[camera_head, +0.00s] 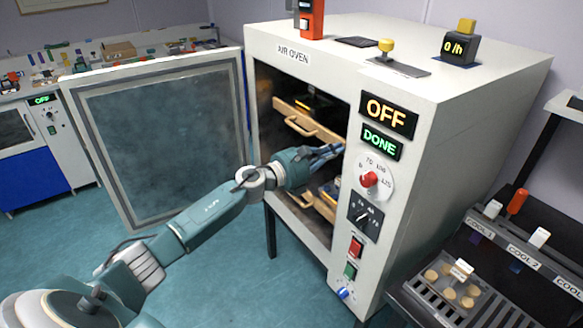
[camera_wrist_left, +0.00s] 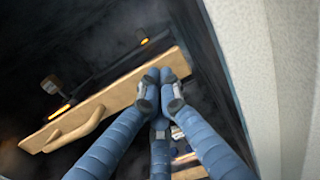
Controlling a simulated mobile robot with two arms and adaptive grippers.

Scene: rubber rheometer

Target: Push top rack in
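The air oven (camera_head: 440,120) stands with its door (camera_head: 165,135) swung open to the left. The top rack (camera_head: 291,113), with a wooden front and handle, sits in the upper part of the chamber; a dark item with a yellow part shows on it. My left gripper (camera_head: 330,153) reaches into the opening, below and right of the top rack's handle. In the left wrist view its fingers (camera_wrist_left: 160,85) are drawn together, empty, with the tips at the right end of a wooden rack front (camera_wrist_left: 110,100). I cannot tell whether they touch it. My right gripper is out of view.
A lower rack (camera_head: 300,198) with a handle sits below my left gripper, partly hidden. The oven's right wall is close to the fingers. Displays read OFF (camera_head: 386,113) and DONE (camera_head: 379,142). A cooling station (camera_head: 500,255) stands at the right.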

